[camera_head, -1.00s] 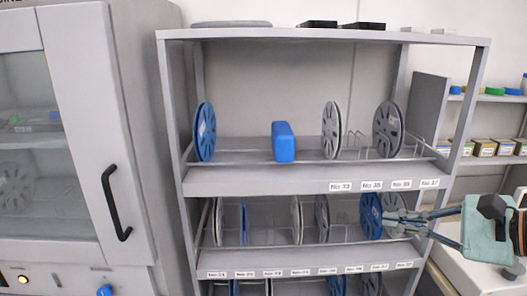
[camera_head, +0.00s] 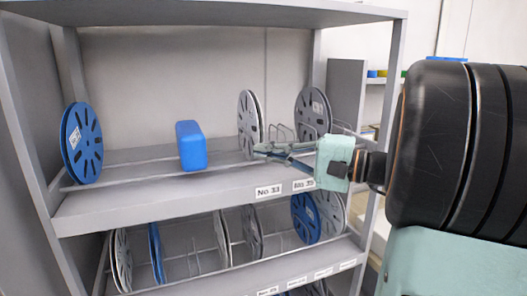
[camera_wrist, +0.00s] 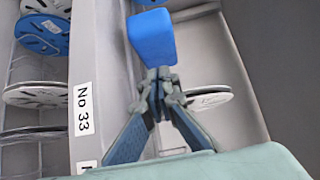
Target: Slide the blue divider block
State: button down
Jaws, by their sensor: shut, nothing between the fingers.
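The blue divider block (camera_head: 191,146) stands upright on the upper shelf (camera_head: 130,205) of the rack, between a blue reel at the left and a white reel at the right. My gripper (camera_head: 262,149) is shut and empty. In the head view it is in front of the white reel, to the right of the block, with its fingers pointing left. In the wrist view the block (camera_wrist: 152,38) appears just beyond the closed fingertips (camera_wrist: 160,75). Whether the tips touch it cannot be told there; the head view shows a gap.
A blue reel (camera_head: 82,143) stands left of the block. A white reel (camera_head: 249,124) and a grey reel (camera_head: 313,115) stand to the right, near wire dividers. The shelf between blue reel and block is clear. More reels (camera_head: 305,218) fill the lower shelf.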

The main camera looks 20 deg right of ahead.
aim_at(190, 144)
jog(key=p+x, duration=0.1)
jog(key=x, duration=0.5)
jog(key=a, duration=0.3)
jog(key=shift+w+a+p, duration=0.1)
jog(key=shift+a+p, duration=0.15)
jog(key=shift+p, duration=0.1)
jog(key=shift+a, duration=0.35)
jog(key=shift+f, duration=0.1)
